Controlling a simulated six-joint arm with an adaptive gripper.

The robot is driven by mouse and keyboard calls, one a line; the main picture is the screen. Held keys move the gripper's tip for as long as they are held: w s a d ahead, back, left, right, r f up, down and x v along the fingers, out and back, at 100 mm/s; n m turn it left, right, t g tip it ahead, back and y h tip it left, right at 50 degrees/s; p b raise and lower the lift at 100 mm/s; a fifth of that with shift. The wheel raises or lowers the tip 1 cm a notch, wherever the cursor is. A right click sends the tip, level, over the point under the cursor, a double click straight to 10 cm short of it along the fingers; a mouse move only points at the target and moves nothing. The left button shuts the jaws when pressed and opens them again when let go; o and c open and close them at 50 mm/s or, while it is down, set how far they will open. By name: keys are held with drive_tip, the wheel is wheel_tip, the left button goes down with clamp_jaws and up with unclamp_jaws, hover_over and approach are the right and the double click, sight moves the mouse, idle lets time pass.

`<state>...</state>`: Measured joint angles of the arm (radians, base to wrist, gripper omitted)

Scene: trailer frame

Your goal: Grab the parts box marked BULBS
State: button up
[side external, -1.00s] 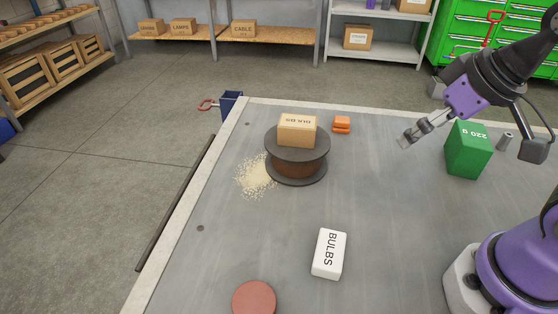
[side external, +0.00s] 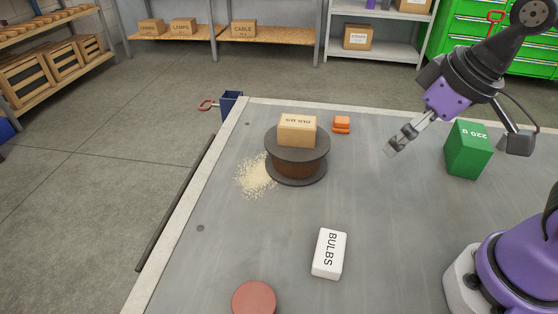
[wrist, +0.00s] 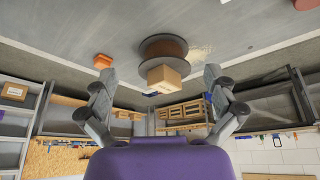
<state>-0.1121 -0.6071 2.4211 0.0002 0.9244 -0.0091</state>
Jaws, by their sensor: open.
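A white box (side external: 329,253) marked BULBS lies on the grey table (side external: 230,262) at the front middle in the side view. A tan cardboard box (side external: 297,131) sits on a dark cable spool (side external: 297,160); its lettering is too small to read surely. In the wrist view the tan box (wrist: 164,79) and spool (wrist: 163,48) show ahead, between the fingers. My gripper (side external: 392,149) is open and empty, above the table right of the spool and well away from both boxes. The white box is not seen in the wrist view.
An orange block (side external: 341,124) lies right of the spool, and pale grains (side external: 255,175) are spilled at its left. A green box (side external: 469,150) stands right of my gripper. A red-brown disc (side external: 254,298) is at the front edge. The table's middle is clear.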

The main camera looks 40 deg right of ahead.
drive_tip(key=w+a+f+n+g, duration=0.1)
drive_tip(key=a+f+n+g, duration=0.15)
drive_tip(key=a, duration=0.35)
drive_tip(key=n+g, duration=0.2)
drive_tip(key=n, duration=0.2)
hover_over(328, 248)
wheel_tip(328, 248, down, 8)
drive_tip(key=shift+d+r, duration=0.1)
wheel_tip(328, 248, down, 6)
drive_tip(key=shift+f, duration=0.1)
drive_tip(key=c, duration=0.8)
